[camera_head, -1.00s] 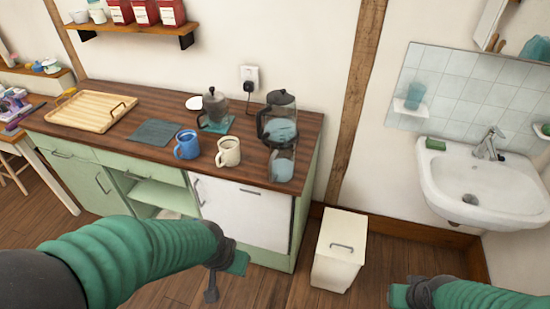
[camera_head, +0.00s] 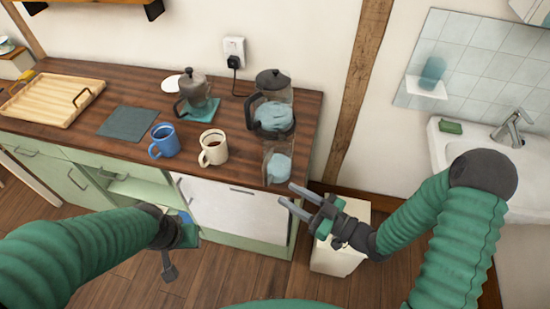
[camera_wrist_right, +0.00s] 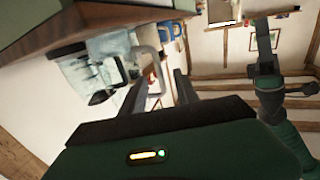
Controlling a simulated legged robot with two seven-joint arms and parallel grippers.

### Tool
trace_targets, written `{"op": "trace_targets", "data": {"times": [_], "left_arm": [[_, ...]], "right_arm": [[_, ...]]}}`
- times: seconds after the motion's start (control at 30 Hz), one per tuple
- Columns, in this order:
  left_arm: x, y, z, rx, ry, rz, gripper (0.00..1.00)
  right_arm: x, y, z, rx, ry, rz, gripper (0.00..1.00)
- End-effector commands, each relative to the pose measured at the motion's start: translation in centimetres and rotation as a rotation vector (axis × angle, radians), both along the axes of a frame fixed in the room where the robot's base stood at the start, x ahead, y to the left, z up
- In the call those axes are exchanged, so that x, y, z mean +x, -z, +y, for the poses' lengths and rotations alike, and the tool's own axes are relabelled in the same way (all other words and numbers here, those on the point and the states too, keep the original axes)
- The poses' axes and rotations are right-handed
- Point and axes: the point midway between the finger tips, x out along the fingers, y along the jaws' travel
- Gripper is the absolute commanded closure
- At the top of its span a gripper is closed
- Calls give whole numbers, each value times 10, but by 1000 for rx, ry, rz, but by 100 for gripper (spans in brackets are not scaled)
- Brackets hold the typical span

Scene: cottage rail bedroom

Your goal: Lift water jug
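The water jug (camera_head: 272,118) is clear with bluish contents, a dark lid and a dark handle on its left. It stands upright at the counter's right end, behind a clear glass (camera_head: 279,166). In the right wrist view, clear bluish shapes with a dark handle (camera_wrist_right: 108,68) lie beyond the fingers; I cannot fully separate jug from glass there. My right gripper (camera_head: 287,195) is open and empty, just in front of the counter's right corner, near the glass and apart from the jug. My left gripper (camera_head: 178,246) is low in front of the cabinet; its finger gap is unclear.
The wooden counter (camera_head: 75,140) holds a blue mug (camera_head: 164,141), a cream mug (camera_head: 213,148), a coffee pot (camera_head: 192,90), a slate mat (camera_head: 128,123) and a wooden tray (camera_head: 50,100). A white bin (camera_head: 340,258) stands below my right gripper. A sink (camera_head: 470,145) is at right.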

Motion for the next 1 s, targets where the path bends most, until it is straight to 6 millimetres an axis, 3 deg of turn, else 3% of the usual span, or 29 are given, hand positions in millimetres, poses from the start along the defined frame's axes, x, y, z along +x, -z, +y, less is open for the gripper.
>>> {"op": "trace_targets", "data": {"times": [0.1, 0.27, 0.5, 0.77, 1.0], "left_arm": [[0, -3, 0, 0, 0, 0, 64], [0, -5, 0, 0, -1, 0, 64], [0, -12, 0, 0, 0, 0, 64], [0, -12, 0, 0, -1, 0, 64], [0, -12, 0, 0, -1, 0, 64]], "right_arm": [[16, -1, 21, 0, -4, -1, 63], [26, -2, 33, 0, -1, -1, 63], [55, -5, 62, 1, -1, -1, 63], [60, -4, 67, 0, 1, 0, 63], [60, -4, 67, -1, 1, -1, 92]]}}
